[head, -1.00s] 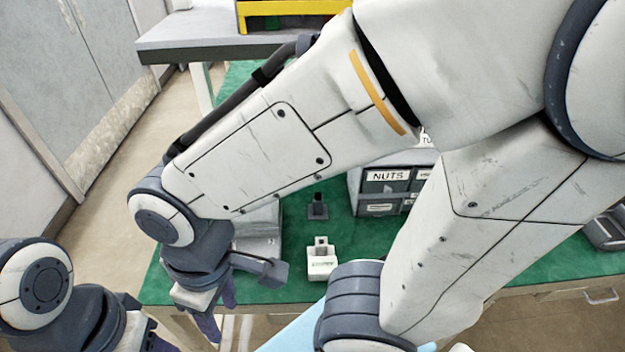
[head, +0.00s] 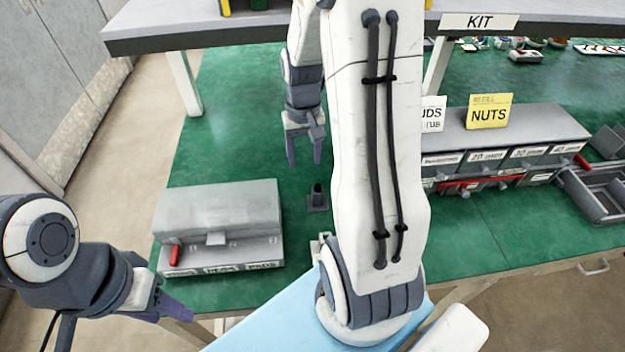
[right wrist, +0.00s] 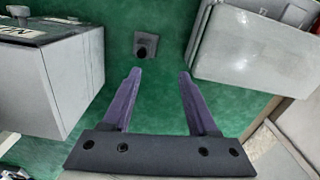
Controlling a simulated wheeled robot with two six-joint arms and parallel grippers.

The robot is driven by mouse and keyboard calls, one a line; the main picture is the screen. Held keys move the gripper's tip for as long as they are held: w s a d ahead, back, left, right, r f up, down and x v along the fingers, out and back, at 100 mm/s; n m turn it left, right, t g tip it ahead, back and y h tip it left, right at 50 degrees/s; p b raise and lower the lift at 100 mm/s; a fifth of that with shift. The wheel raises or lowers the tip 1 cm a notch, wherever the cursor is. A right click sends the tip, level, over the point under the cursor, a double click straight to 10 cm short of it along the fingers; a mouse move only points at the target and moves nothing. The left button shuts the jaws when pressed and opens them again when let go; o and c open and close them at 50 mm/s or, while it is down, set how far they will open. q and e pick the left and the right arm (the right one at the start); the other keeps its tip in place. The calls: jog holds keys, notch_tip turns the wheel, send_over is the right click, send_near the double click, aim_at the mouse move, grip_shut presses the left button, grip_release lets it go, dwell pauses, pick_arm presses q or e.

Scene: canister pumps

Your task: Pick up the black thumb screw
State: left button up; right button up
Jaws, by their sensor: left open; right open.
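A small black piece (head: 317,199) with an upright post on a square base stands on the green table, in the middle of the head view. It also shows in the right wrist view (right wrist: 146,40), above the fingertips. I cannot tell whether it is the black thumb screw or a holder bearing it. My right gripper (head: 304,162) is open and empty, beyond the black piece in the head view and apart from it. Its two purple fingers also show in the right wrist view (right wrist: 160,72). My left gripper (head: 172,311) is open and empty at the lower left, off the table's front edge.
A grey case (head: 218,209) with a red handle stands left of the black piece. A drawer unit (head: 550,121) with a NUTS sign (head: 488,112) stands at the right. A raised shelf (head: 180,28) spans the back. Green tabletop is clear around the black piece.

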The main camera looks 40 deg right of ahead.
jog(key=d+f+m, duration=0.1)
jog(key=d, duration=0.3)
send_over(318, 185)
notch_tip(318, 185, down, 5)
jog(key=shift+s, duration=0.1)
jog(key=shift+a+f+p, duration=0.1)
jog(key=shift+f+p, duration=0.4)
jog(key=shift+f, duration=2.25)
jog(key=shift+c, duration=0.3)
grip_shut()
